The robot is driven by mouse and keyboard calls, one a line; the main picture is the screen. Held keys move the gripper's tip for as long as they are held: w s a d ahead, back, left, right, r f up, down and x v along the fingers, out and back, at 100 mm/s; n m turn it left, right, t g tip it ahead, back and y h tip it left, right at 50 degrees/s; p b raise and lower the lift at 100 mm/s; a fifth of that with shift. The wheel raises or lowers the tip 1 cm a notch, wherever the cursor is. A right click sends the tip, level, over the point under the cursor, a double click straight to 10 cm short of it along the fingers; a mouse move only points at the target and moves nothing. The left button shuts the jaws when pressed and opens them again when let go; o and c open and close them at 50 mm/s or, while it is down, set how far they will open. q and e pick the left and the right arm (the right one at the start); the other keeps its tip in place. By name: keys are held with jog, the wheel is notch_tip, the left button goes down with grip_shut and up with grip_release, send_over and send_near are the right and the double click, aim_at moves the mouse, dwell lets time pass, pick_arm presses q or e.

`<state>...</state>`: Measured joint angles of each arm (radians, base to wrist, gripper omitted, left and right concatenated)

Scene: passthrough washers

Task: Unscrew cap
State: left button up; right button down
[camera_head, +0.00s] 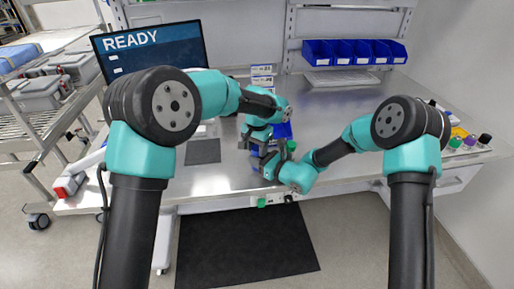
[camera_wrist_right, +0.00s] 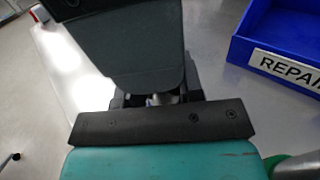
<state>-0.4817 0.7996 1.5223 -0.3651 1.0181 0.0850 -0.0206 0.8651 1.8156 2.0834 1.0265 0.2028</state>
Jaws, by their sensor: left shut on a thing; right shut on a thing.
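My left gripper (camera_head: 258,142) and my right gripper (camera_head: 275,160) meet close together above the front middle of the bench in the head view. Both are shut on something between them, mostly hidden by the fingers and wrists. The right wrist view shows a small pale, shiny part (camera_wrist_right: 165,99) at the right gripper (camera_wrist_right: 160,102). A large dark gripper body covers the space just beyond it. I cannot tell the cap from the body it sits on, nor which gripper holds which.
A blue bin labelled REPAIR (camera_wrist_right: 285,45) stands close to the right gripper. A green thing (camera_head: 291,146) lies beside the grippers. A dark mat (camera_head: 203,151) lies left on the bench. Blue bins (camera_head: 355,52) hang at the back. The bench's right middle is clear.

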aim_at(257, 148)
pick_arm(q)
jog(key=n, duration=0.7)
jog(key=shift+n, duration=0.3)
jog(key=shift+r, duration=0.8)
jog(key=shift+r, duration=0.3)
jog(key=shift+r, duration=0.15)
dwell(0.3)
jog(key=shift+r, duration=1.9)
pick_arm(e)
jog(key=c, duration=0.7)
grip_release()
jog(key=shift+d, duration=0.1)
